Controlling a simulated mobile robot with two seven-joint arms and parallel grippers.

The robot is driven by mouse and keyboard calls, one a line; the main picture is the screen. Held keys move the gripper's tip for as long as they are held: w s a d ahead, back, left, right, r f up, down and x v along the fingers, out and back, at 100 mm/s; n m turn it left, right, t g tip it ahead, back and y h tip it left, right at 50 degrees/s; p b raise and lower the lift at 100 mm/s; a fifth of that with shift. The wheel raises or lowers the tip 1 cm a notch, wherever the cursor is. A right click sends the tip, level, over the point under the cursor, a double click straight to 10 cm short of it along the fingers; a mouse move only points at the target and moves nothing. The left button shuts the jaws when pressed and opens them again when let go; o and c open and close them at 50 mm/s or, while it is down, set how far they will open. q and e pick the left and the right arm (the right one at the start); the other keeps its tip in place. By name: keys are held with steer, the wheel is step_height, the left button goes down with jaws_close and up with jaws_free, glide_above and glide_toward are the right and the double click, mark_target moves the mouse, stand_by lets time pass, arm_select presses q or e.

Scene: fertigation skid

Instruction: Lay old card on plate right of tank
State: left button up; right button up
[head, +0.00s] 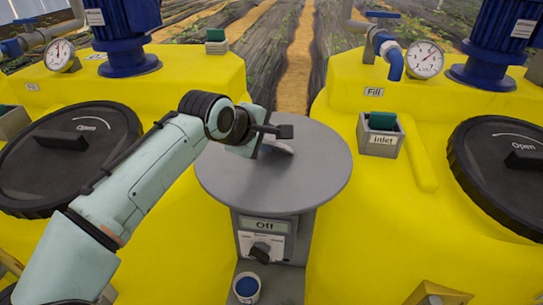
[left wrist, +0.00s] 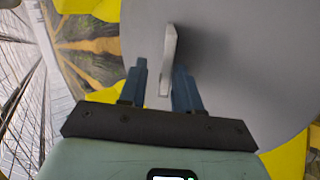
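The round grey plate (head: 320,175) sits between the two yellow tanks, to the right of the left tank (head: 200,85). A small pale card (head: 282,148) shows at its upper left part, partly hidden by my left gripper (head: 272,138). In the left wrist view, the card (left wrist: 168,55) appears as a narrow strip between the two blue-grey fingers (left wrist: 160,85), with the grey plate (left wrist: 240,60) behind. Gaps show between the fingers and the card, so the gripper looks open around it. Whether the card touches the plate is hard to tell. My right gripper is not in view.
Below the plate is a control box with an "Off" display (head: 264,225) and a knob, and a small cup of blue (head: 246,288). Black lids (head: 65,155), gauges (head: 424,58) and a grey "Inlet" holder (head: 380,138) stand on the tanks. The plate's right side is clear.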

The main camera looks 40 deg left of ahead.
arm_select(q)
steer(key=shift+s+d+r, duration=0.1)
steer(key=shift+s+r, duration=0.3)
steer(key=shift+s, duration=0.05)
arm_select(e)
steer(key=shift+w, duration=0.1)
arm_select(q)
step_height(320, 180, up, 8)
steer(key=s+p, duration=0.1)
steer(key=s, duration=0.1)
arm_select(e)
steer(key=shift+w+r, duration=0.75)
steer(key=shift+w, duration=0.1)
